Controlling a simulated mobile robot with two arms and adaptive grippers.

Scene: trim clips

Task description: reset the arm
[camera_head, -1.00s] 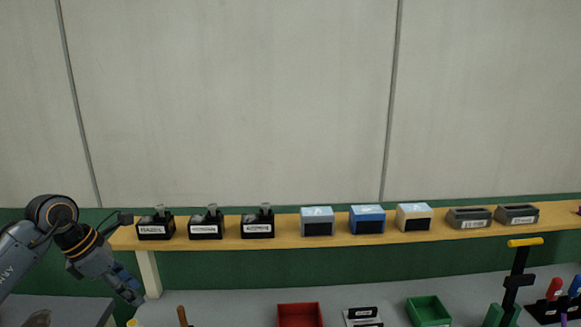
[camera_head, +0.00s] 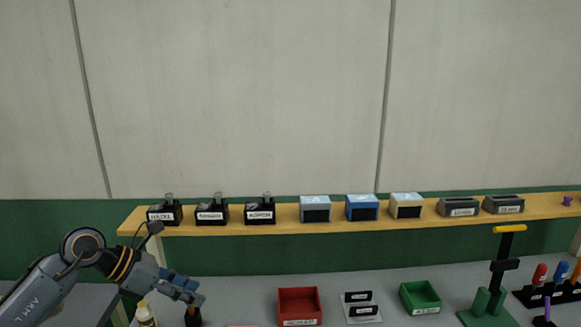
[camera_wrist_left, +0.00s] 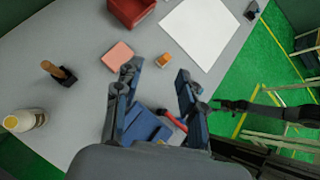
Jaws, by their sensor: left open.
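My left arm comes in at the lower left of the head view. Its gripper (camera_head: 190,290) hangs over the left part of the grey table. In the left wrist view the two fingers of the left gripper (camera_wrist_left: 160,90) stand apart with nothing held between them. A red-handled tool (camera_wrist_left: 174,121) shows between and below the fingers, partly hidden. A pink block (camera_wrist_left: 117,56) and a small orange piece (camera_wrist_left: 163,62) lie on the table beyond the fingertips. My right gripper does not show in the head view.
A wooden shelf (camera_head: 350,231) carries several black, grey, blue and cream boxes. On the table stand a red bin (camera_head: 300,306), a green bin (camera_head: 420,297), a green stand with a yellow top (camera_head: 491,297) and a bottle (camera_wrist_left: 24,120). A white sheet (camera_wrist_left: 206,32) lies flat.

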